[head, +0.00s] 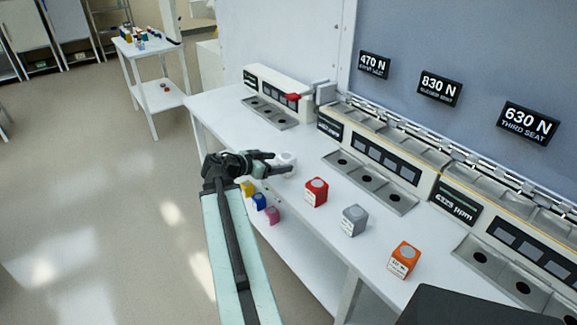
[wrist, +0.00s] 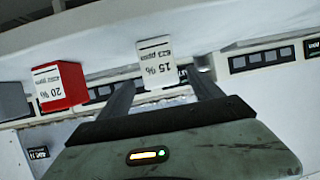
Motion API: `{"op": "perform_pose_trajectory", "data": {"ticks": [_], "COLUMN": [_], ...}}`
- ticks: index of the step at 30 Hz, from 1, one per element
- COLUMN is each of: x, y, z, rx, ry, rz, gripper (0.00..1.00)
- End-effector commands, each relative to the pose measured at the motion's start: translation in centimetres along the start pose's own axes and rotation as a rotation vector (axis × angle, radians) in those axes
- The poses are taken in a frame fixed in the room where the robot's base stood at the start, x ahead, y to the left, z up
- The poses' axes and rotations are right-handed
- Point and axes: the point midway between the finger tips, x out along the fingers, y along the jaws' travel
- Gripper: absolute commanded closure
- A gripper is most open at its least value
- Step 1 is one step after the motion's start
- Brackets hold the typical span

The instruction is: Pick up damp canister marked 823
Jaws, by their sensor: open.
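A white canister (head: 289,158) stands on the white bench, partly hidden by my gripper (head: 275,162). In the wrist view, which is upside down, the white canister (wrist: 156,62) shows between my two open fingers (wrist: 163,88), around their tips. Its label reads 15 % with a smaller ppm line that is hard to read. I cannot tell whether either finger touches it. A red canister (head: 316,192), labelled 20 % in the wrist view (wrist: 60,87), stands beside it. A grey canister (head: 354,220) and an orange canister (head: 404,260) stand farther along the bench.
Grey units with round wells (head: 370,182) line the back of the bench (head: 222,107). Signs read 470 N, 830 N and 630 N. Yellow, blue (head: 259,201) and pink cubes sit lower, by the bench's front edge. A side table (head: 150,50) stands at the back left; the floor is open.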

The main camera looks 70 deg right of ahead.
Motion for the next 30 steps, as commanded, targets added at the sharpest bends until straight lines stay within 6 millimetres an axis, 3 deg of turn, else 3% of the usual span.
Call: {"op": "perform_pose_trajectory", "data": {"ticks": [9, 16, 17, 24, 30], "x": [4.8, 5.1, 5.1, 5.1, 5.1], "y": [0.0, 0.1, 0.1, 0.1, 0.1], "z": [0.6, 0.3, 0.3, 0.3, 0.3], "rx": [0.0, -0.001, -0.001, -0.001, -0.001], "ry": [0.0, -0.001, -0.001, -0.001, -0.001], "rz": [0.003, 0.001, 0.001, 0.001, 0.002], "gripper": [0.25, 0.25, 0.31, 0.96, 0.96]}}
